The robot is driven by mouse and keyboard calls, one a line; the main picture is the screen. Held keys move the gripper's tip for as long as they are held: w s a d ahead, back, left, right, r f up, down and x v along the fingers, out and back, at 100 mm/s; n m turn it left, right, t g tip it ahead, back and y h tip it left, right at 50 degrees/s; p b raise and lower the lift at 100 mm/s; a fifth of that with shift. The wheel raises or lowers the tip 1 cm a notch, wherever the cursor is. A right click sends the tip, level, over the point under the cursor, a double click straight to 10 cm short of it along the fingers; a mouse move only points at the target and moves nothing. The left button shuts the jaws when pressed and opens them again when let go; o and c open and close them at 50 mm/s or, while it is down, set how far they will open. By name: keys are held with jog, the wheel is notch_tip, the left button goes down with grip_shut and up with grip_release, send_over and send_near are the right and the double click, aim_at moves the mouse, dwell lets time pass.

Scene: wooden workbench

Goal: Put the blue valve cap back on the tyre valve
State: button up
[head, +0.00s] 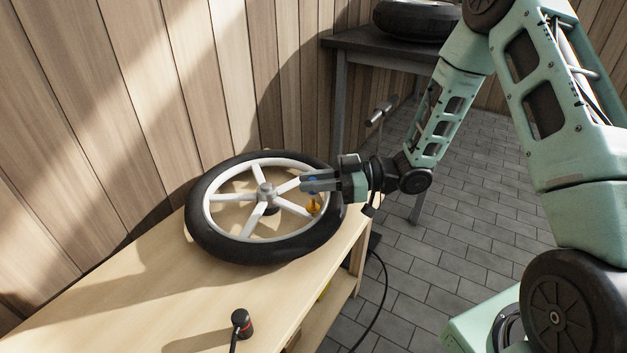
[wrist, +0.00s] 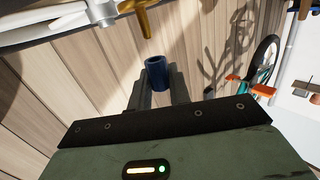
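The wheel, with a black tyre (head: 217,242) and white spokes, lies flat on the workbench in the head view. The brass tyre valve (head: 313,207) stands inside the rim at the right; it also shows at the top of the wrist view (wrist: 141,20). My gripper (head: 307,185) reaches in over the wheel from the right and is shut on the blue valve cap (wrist: 156,73). The cap also shows as a small blue spot in the head view (head: 313,181). The cap is apart from the valve and appears above it. The fingers hide part of the cap.
The wooden workbench (head: 110,305) is mostly clear left of the wheel. A dark table (head: 375,42) at the back carries another tyre (head: 417,22). A plank wall runs behind the bench.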

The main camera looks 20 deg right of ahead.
jog(key=shift+o, duration=0.7)
jog(key=shift+s+d+r, duration=0.1)
jog(key=shift+s+d, duration=0.05)
jog(key=shift+d, duration=0.4)
jog(key=f+p+v, duration=0.1)
jog(key=p+v, duration=0.2)
jog(key=v, duration=0.6)
jog(key=shift+d+r, duration=0.4)
jog(key=shift+r, duration=0.05)
jog(key=shift+s, duration=0.1)
